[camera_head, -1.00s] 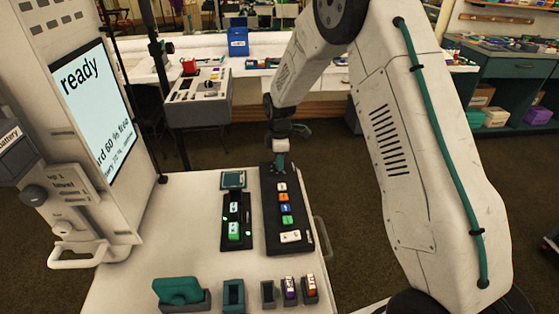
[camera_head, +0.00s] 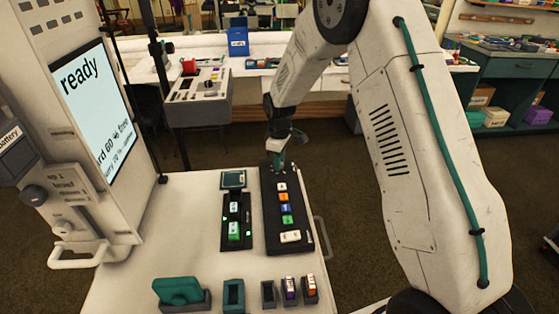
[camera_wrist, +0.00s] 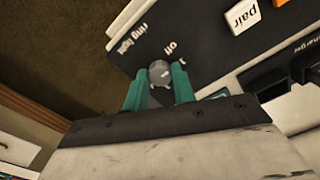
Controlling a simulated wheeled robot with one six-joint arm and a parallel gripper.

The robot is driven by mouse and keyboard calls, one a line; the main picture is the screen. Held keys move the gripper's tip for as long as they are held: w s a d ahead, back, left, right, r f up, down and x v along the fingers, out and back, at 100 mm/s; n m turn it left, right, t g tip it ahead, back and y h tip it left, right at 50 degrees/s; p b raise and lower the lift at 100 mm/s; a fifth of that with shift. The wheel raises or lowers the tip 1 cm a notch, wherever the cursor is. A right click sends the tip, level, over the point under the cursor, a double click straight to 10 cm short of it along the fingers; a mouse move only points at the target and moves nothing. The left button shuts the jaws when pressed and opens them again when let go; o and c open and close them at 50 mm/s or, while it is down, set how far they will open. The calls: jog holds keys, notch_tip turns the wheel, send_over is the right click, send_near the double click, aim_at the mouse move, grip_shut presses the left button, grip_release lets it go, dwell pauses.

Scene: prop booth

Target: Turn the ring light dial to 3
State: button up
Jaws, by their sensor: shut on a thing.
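The ring light dial is a small round grey knob (camera_wrist: 159,73) on a dark panel (camera_wrist: 215,30). The wrist view shows printed "ring light", "off" and "1" beside it; other numbers are not readable. My gripper (camera_wrist: 160,88) has its teal fingers shut on the dial, one on each side. In the head view my gripper (camera_head: 278,163) is at the far end of the dark button panel (camera_head: 271,236), and hides the dial there. Which mark the dial points to, I cannot tell.
A charger (camera_head: 236,243) with green-lit batteries lies to the left. Small holders (camera_head: 233,294) line the front edge. A tall screen unit (camera_head: 97,112) stands at the left.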

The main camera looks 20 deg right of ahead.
jog(key=m, duration=0.5)
jog(key=shift+m, duration=0.4)
jog(key=m, duration=1)
jog(key=shift+m, duration=0.4)
jog(key=m, duration=0.4)
jog(key=shift+m, duration=0.3)
jog(key=o, duration=1)
jog(key=shift+r, duration=0.15)
